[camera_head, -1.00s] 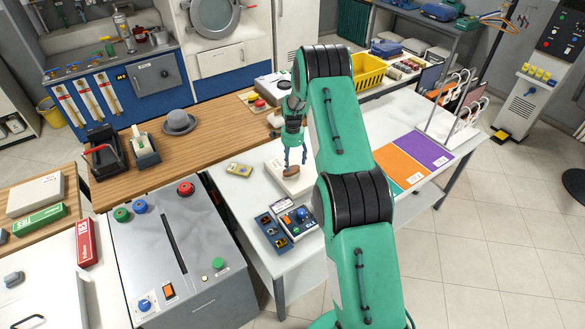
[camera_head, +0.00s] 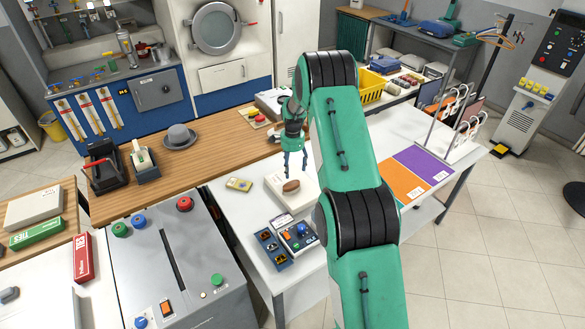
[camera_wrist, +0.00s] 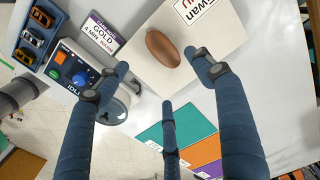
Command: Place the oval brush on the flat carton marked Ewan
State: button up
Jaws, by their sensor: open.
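The oval brush (camera_head: 291,186) is brown and lies on the flat white carton on the white table. In the wrist view the brush (camera_wrist: 163,48) rests on the bare upper face of the carton (camera_wrist: 213,58), and a label reading "Ewan" shows at the carton's top edge. The carton also shows in the head view (camera_head: 282,197). My gripper (camera_head: 295,172) is open and empty above the carton. In the wrist view its fingers (camera_wrist: 160,75) are spread wide, with the brush between and beyond them, apart from both.
A control box with a blue knob (camera_head: 297,235) and a blue tray (camera_head: 271,248) stand close in front of the carton. A yellowish tag (camera_head: 239,184) lies to its left. Orange and purple panels (camera_head: 423,165) lie to the right.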

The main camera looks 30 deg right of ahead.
jog(key=s+a+r+n, duration=0.1)
jog(key=s+a+r, duration=0.15)
jog(key=r, duration=0.45)
jog(key=s+a+r+n+t, duration=0.1)
jog(key=a+r+n, duration=0.1)
jog(key=a+r, duration=0.35)
jog(key=s+a+r+n, duration=0.1)
jog(key=a+r, duration=0.1)
jog(key=r, duration=0.6)
jog(key=s+a+r+n+t, duration=0.1)
jog(key=s+a+r+n, duration=0.1)
jog(key=s+a+r, duration=0.4)
jog(key=s+a+r+n+t, duration=0.15)
jog(key=s+a+r, duration=0.3)
jog(key=r, duration=0.45)
jog(key=s+a+r+n, duration=0.3)
jog(key=s+a+r, duration=0.1)
jog(key=s, duration=0.4)
jog(key=s+a+r+n, duration=0.3)
jog(key=s+a+r, duration=0.1)
jog(key=s, duration=0.4)
jog(key=s+a+n+t, duration=0.1)
jog(key=s+a+n, duration=0.1)
jog(key=s, duration=0.6)
jog(key=s+a+f+n+t, duration=0.1)
jog(key=s+a+n, duration=0.1)
jog(key=s, duration=0.7)
jog(key=shift+a+f, duration=0.15)
jog(key=shift+a, duration=0.55)
